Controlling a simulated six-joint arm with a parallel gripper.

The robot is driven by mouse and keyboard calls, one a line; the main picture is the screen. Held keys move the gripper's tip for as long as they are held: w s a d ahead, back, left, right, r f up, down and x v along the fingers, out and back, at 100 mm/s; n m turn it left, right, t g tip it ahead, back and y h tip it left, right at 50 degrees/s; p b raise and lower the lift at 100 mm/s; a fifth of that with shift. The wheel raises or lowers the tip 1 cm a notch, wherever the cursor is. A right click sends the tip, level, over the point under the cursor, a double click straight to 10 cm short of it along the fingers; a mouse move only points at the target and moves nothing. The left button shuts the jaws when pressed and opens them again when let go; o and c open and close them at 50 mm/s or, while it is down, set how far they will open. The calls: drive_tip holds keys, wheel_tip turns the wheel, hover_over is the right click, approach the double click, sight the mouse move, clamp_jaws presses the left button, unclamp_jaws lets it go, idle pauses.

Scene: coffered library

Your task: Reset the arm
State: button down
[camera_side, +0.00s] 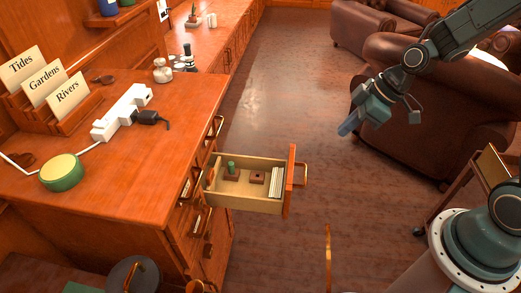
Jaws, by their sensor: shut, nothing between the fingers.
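My gripper (349,124) hangs in the air at the upper right, in front of a brown leather armchair. Its fingers are shut and hold nothing. It points down and to the left, apart from the furniture as far as this view shows. An open drawer (236,205) juts from the wooden cabinet, below and to the left of my gripper. Inside the drawer are a small item with a green top (231,169), a small brown block (258,177) and a stack of white cards (276,183).
The cabinet top (150,185) holds a white power strip (121,112), a green-and-yellow round object (62,172) and card holders labelled Tides, Gardens and Rivers. The leather armchair (440,140) stands behind my gripper. Open floor (285,95) lies between cabinet and armchair.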

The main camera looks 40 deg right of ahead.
drive_tip(key=s+r+m+t+h, duration=0.1)
drive_tip(key=s+r+m+h, duration=0.2)
drive_tip(key=s+r+m, duration=0.5)
drive_tip(key=s+r, duration=0.7)
drive_tip(key=s, duration=0.1)
drive_tip(key=shift+s+d+r+h, duration=0.3)
drive_tip(key=shift+s+d+h, duration=0.05)
drive_tip(key=shift+d+h, duration=0.05)
drive_tip(key=c, duration=2.1)
unclamp_jaws()
